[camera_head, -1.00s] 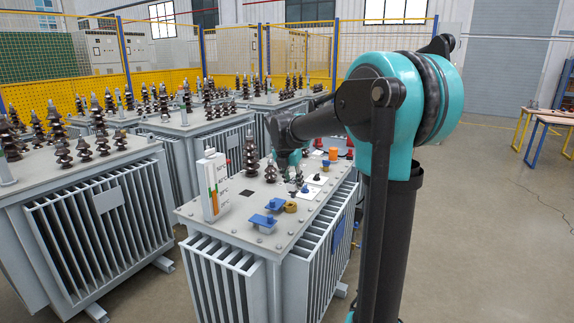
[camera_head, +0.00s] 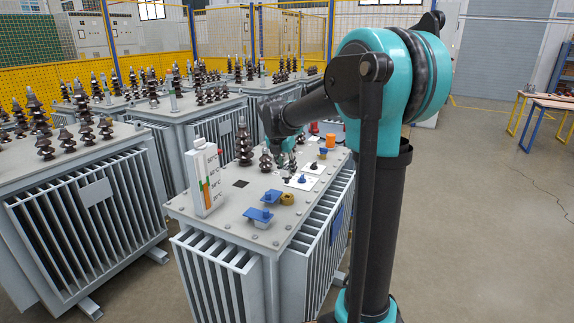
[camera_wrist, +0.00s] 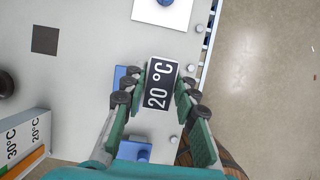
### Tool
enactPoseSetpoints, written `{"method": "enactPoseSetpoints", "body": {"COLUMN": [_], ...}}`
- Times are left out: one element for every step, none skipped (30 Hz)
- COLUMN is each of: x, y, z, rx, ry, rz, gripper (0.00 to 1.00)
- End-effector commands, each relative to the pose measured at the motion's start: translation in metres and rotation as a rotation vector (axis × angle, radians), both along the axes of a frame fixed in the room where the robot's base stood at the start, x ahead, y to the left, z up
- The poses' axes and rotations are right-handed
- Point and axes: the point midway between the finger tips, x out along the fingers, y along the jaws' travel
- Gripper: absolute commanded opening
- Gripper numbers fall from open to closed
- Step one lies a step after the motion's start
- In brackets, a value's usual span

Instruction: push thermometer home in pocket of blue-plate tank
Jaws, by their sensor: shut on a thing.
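My gripper (camera_wrist: 160,92) is shut on a black block with a white "20 °C" face (camera_wrist: 160,84), which looks like the thermometer. It sits upright between the two fingertips in the wrist view. The near tank (camera_head: 232,200) carries a blue plate (camera_head: 336,225) on its right side. A brass-coloured ring (camera_head: 287,198), perhaps the pocket, stands on its lid beside two blue fittings (camera_head: 258,215). In the wrist view the held block lies over that area and the ring is hidden. I cannot tell the gap below the block. In the head view my gripper is small and partly hidden by my arm.
A tall white gauge (camera_head: 205,180) with °C marks stands at the lid's left. Brown bushings (camera_head: 244,146), white plates with knobs (camera_head: 302,181) and an orange cap (camera_head: 331,140) crowd the lid. Other tanks (camera_head: 85,190) stand left and behind.

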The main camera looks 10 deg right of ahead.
Motion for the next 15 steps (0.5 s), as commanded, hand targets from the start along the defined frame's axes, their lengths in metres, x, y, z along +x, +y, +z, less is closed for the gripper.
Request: {"method": "enactPoseSetpoints", "body": {"x": [0.000, 0.000, 0.000, 0.000, 0.000, 0.000, 0.000, 0.000, 0.000, 0.000, 0.000, 0.000, 0.000, 0.000, 0.000], "y": [0.000, 0.000, 0.000, 0.000, 0.000, 0.000, 0.000, 0.000, 0.000, 0.000, 0.000, 0.000, 0.000, 0.000, 0.000], "z": [-0.005, -0.008, -0.011, -0.014, -0.017, -0.020, -0.023, -0.025, -0.028, -0.030, -0.032, -0.034, -0.036, -0.037, -0.039], "rx": [0.000, 0.000, 0.000, 0.000, 0.000, 0.000, 0.000, 0.000, 0.000, 0.000, 0.000, 0.000, 0.000, 0.000, 0.000], "ry": [0.000, 0.000, 0.000, 0.000, 0.000, 0.000, 0.000, 0.000, 0.000, 0.000, 0.000, 0.000, 0.000, 0.000, 0.000], "rz": [0.000, 0.000, 0.000, 0.000, 0.000, 0.000, 0.000, 0.000, 0.000, 0.000, 0.000, 0.000, 0.000, 0.000, 0.000], "gripper": [0.00, 0.00, 0.00, 0.00, 0.00, 0.00, 0.00, 0.00, 0.00, 0.00, 0.00, 0.00, 0.00, 0.00, 0.00]}}
